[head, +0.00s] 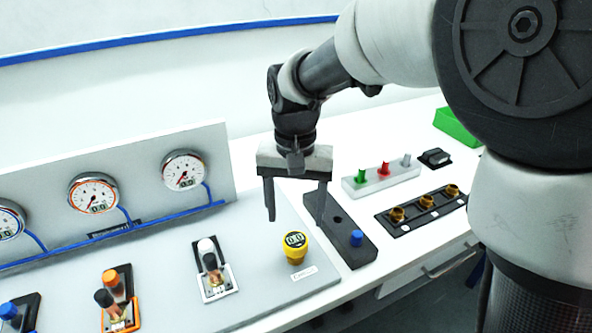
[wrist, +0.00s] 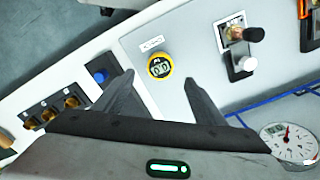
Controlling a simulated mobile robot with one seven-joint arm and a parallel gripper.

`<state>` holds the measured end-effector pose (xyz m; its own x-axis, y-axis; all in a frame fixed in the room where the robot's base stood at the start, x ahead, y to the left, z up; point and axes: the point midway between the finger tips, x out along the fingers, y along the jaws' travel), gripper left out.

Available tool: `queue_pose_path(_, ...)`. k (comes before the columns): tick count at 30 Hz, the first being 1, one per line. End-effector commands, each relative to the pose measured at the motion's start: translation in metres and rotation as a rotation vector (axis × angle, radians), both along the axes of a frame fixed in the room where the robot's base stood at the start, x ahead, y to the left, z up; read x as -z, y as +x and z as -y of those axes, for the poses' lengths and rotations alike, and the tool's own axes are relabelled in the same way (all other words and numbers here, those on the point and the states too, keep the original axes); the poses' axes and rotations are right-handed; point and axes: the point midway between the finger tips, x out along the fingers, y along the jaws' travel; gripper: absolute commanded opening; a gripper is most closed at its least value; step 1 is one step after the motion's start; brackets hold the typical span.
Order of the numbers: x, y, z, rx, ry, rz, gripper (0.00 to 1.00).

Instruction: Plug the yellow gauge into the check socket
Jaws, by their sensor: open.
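The yellow gauge (head: 295,247), with a dark round display, stands upright on the right end of the grey panel, beside a small white label (head: 304,273). It also shows in the wrist view (wrist: 159,65), near the gap between the fingertips. My gripper (head: 295,216) is open and empty, above and behind the gauge in the head view; its fingers show in the wrist view (wrist: 158,78). I cannot tell which fitting is the check socket, or whether one lies under the gauge. A dark block (head: 345,235) with a hole and a blue cap (head: 356,238) lies to the right.
A white valve fitting (head: 211,268) and an orange one (head: 117,300) sit left of the gauge. Round dials (head: 183,170) stand on the upright board behind. A dark tray with brass fittings (head: 426,201) and a block with coloured pegs (head: 381,180) lie right.

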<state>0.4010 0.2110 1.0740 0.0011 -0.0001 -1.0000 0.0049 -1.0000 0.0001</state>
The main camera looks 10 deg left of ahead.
Motion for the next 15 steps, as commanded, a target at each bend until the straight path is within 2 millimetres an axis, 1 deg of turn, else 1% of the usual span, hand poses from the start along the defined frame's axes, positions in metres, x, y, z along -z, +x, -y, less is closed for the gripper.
queue_pose_path(1,-0.016,0.001,0.0,0.0,0.003,0.005,0.64)
queue_pose_path(6,-0.055,0.001,-0.001,0.0,0.002,0.004,0.64)
queue_pose_path(10,-0.078,0.0,-0.001,-0.001,0.002,0.002,0.64)
queue_pose_path(12,-0.087,0.0,-0.001,-0.001,0.001,0.001,0.64)
queue_pose_path(15,-0.094,0.0,0.0,-0.001,0.0,-0.001,0.64)
